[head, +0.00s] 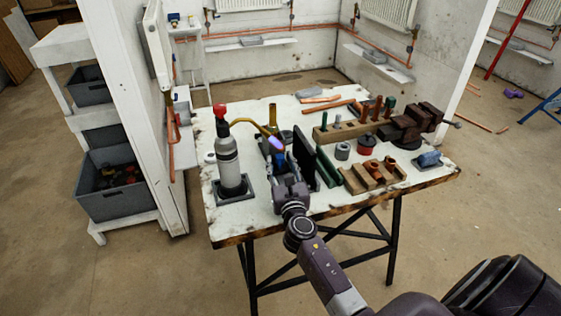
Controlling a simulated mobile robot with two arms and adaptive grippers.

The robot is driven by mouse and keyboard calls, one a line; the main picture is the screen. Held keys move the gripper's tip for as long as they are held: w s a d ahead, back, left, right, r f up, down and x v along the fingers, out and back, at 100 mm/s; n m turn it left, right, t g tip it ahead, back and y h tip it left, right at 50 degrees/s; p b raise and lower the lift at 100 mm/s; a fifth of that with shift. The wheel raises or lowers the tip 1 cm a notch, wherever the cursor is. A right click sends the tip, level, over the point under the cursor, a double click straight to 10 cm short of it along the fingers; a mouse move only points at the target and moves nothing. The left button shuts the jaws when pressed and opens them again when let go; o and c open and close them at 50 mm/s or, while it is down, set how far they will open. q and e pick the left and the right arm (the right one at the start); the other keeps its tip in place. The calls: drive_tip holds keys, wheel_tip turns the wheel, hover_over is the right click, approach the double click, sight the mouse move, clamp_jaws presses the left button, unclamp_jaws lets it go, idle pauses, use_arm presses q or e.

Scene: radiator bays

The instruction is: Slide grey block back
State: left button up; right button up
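A small grey block (308,93) lies at the back edge of the white worktable (230,225). Other grey pieces lie on the back wall shelf (252,41) and on the right wall shelf (375,56); I cannot tell which one the task means. My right gripper (285,172) is over the front middle of the table, by a dark upright panel (304,152), well short of the grey block. Its fingers blend with the dark items there, so its opening and any contact are unclear. My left gripper is out of view.
A grey torch bottle (228,160) with red valve stands left of my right gripper. A dark vise (408,125), wooden racks (368,178) and a red tin (367,145) crowd the right side. A white wall panel (135,90) stands left. The table's front strip is mostly clear.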

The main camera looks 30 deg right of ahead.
drive_tip(key=v, duration=1.1)
drive_tip(key=shift+s, duration=0.1)
drive_tip(key=shift+o, duration=0.2)
